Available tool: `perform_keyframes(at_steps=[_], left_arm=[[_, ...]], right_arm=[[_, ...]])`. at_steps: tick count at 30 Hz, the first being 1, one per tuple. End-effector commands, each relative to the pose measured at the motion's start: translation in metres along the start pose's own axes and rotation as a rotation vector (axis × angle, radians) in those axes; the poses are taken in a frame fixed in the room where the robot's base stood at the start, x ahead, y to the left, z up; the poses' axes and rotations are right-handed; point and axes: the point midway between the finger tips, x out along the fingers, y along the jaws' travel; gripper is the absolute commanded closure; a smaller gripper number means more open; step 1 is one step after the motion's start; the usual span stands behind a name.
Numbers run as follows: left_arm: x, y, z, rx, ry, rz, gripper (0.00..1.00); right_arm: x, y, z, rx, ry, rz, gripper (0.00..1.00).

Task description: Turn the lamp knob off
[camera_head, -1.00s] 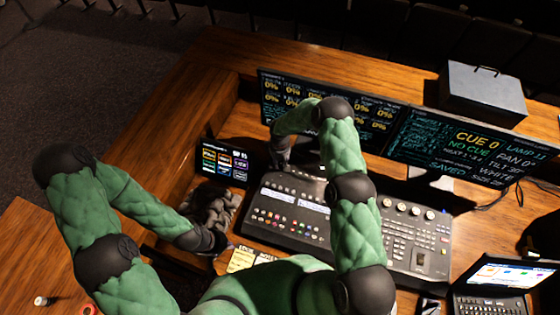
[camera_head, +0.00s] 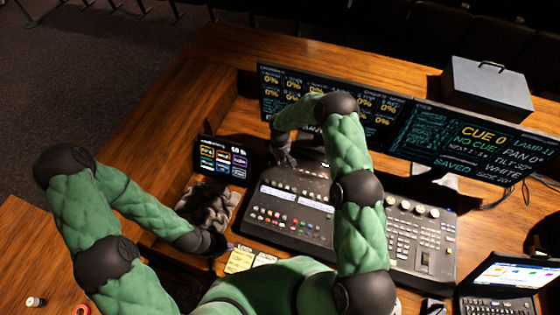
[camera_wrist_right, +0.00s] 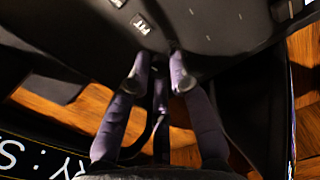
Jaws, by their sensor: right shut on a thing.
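My right arm reaches over the mixing desk (camera_head: 300,205), and my right gripper (camera_head: 284,157) is at its back left edge, below the left monitor. In the right wrist view the purple-grey fingers (camera_wrist_right: 158,76) are close together against a dark panel with small white labels. They are shut on a small dark part, apparently the lamp knob; the fingers hide it, so its position cannot be read. My left gripper (camera_head: 216,243) hangs at the desk's left front, beside a dark crumpled bundle (camera_head: 207,207); its fingers are too dark to read.
A small tablet (camera_head: 223,160) stands left of the desk. Two wide monitors (camera_head: 462,150) stand behind it, with a grey box (camera_head: 487,88) further back. A laptop (camera_head: 500,290) is at lower right. Yellow notes (camera_head: 241,261) lie in front. The wooden surround at the left is clear.

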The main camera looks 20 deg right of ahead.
Motion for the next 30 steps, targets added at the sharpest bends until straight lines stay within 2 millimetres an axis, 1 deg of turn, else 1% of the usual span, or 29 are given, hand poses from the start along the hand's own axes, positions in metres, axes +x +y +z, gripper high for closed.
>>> perform_keyframes(at_steps=[1, 11, 12, 23, 26, 30], left_arm=[[0.003, -0.001, 0.0, 0.0, 0.0, 0.0, 1.0], [0.001, -0.001, 0.0, 0.0, 0.001, 0.0, 1.0], [0.001, -0.001, 0.0, 0.0, 0.001, 0.0, 1.0], [0.002, -0.001, 0.0, 0.0, 0.001, 0.0, 1.0], [0.002, -0.001, 0.0, 0.0, 0.001, 0.0, 1.0], [0.002, -0.001, 0.0, 0.0, 0.001, 0.0, 1.0]], right_arm=[[0.001, 0.0, 0.0, -0.012, 0.001, 0.001, 1.0], [-0.001, 0.0, 0.0, -0.02, 0.001, 0.0, 1.0], [-0.001, 0.0, 0.0, -0.02, 0.001, 0.0, 0.69], [-0.002, 0.0, 0.0, -0.019, 0.001, 0.001, 0.69], [-0.009, 0.001, -0.001, -0.019, 0.002, 0.002, 0.69], [-0.031, 0.001, -0.001, -0.019, 0.003, 0.003, 0.69]])
